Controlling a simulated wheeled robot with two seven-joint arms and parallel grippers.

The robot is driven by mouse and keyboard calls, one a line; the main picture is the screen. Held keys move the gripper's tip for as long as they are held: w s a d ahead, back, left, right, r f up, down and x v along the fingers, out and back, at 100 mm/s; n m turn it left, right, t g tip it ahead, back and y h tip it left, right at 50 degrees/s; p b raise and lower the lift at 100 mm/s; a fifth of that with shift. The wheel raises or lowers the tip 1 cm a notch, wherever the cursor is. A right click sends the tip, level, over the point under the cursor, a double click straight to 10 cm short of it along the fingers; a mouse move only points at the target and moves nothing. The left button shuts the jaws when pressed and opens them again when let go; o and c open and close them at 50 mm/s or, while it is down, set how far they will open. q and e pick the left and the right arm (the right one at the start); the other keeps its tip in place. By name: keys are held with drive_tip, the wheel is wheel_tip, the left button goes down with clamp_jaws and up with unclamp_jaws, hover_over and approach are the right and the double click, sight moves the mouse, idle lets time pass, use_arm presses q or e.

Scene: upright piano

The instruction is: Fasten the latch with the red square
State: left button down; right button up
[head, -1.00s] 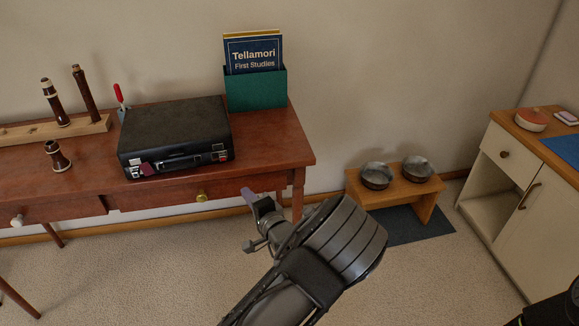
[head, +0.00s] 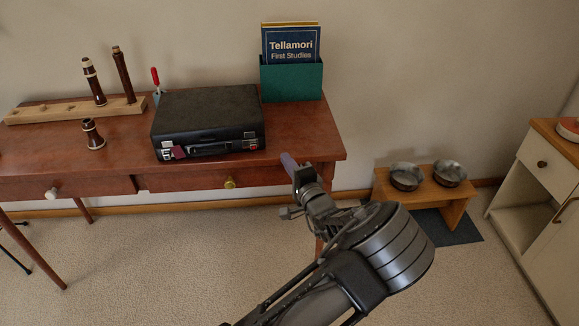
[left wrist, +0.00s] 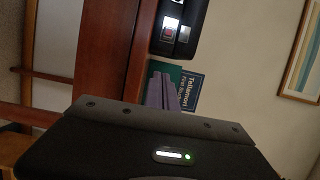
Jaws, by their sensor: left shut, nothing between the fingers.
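The black case (head: 207,118) lies closed on the wooden table. Its front carries a handle and a latch near each end. The right latch (head: 250,140) is small and silvery; the left wrist view shows a red square (left wrist: 169,33) on a bright plate at this end of the case. I cannot tell how far this latch is folded down. My left gripper (head: 289,162) is shut and empty, at the table's front edge, right of the case and apart from it. Its purple fingers (left wrist: 163,91) show in the left wrist view. My right gripper is out of view.
A maroon tag (head: 178,152) hangs by the case's left latch. A green holder (head: 291,82) with books stands behind right. Wooden instrument parts and a rack (head: 70,110) are left. A bench with metal bowls (head: 425,178) stands right of the table.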

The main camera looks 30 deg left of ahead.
sight(260, 143)
use_arm(q)
drive_tip(key=x, duration=0.5)
drive_tip(key=shift+w+a, duration=0.15)
drive_tip(key=shift+a, duration=0.1)
drive_tip(key=a, duration=0.1)
drive_tip(key=s+a, duration=0.1)
drive_tip(key=a, duration=0.1)
drive_tip(key=shift+s, duration=0.25)
drive_tip(key=shift+s+a, duration=0.3)
drive_tip(key=shift+s, duration=0.05)
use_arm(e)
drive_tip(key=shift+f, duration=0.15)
